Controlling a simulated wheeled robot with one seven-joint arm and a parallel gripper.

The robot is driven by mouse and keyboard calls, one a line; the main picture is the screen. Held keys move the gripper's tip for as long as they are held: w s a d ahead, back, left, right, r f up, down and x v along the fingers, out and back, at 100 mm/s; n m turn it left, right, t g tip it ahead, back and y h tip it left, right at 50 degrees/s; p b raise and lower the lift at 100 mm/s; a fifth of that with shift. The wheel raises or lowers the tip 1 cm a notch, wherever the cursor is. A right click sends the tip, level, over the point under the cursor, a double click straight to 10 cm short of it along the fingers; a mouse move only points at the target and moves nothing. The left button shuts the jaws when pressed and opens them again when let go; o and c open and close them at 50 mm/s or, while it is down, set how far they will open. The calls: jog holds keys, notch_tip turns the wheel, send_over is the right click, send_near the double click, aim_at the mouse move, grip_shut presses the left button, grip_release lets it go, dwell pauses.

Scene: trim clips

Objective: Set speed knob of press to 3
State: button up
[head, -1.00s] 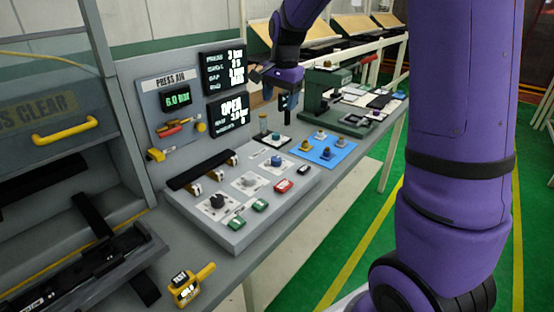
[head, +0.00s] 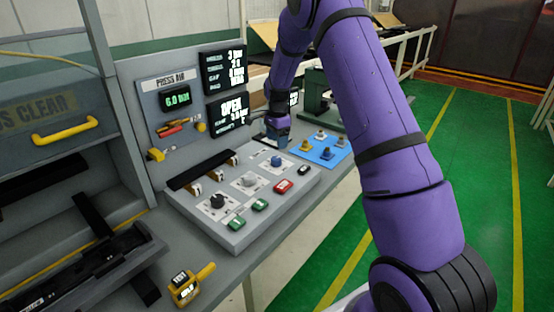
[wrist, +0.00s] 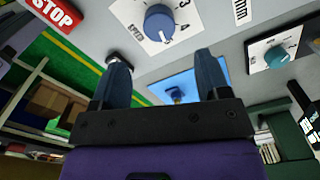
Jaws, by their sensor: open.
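My gripper (wrist: 162,68) is open and empty. In the head view its end is low over the far end of the grey console, behind a blue knob (head: 277,160). In the wrist view this blue knob (wrist: 159,22) sits on a white numbered dial plate, ahead of the fingertips and apart from them. A teal knob (wrist: 276,57) on another numbered plate is to the right; my arm hides it in the head view. A grey knob (head: 249,179) and a black knob (head: 217,202) stand nearer on the console.
A red STOP button (wrist: 54,13), green buttons (head: 236,223) and a black button (head: 303,170) line the console's front edge. Display screens (head: 230,114) stand behind. A yellow hand-held device (head: 188,286) lies at the front.

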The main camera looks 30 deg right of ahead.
aim_at(277, 158)
notch_tip(277, 158, down, 8)
jog(key=shift+f, duration=0.25)
jog(key=c, duration=0.9)
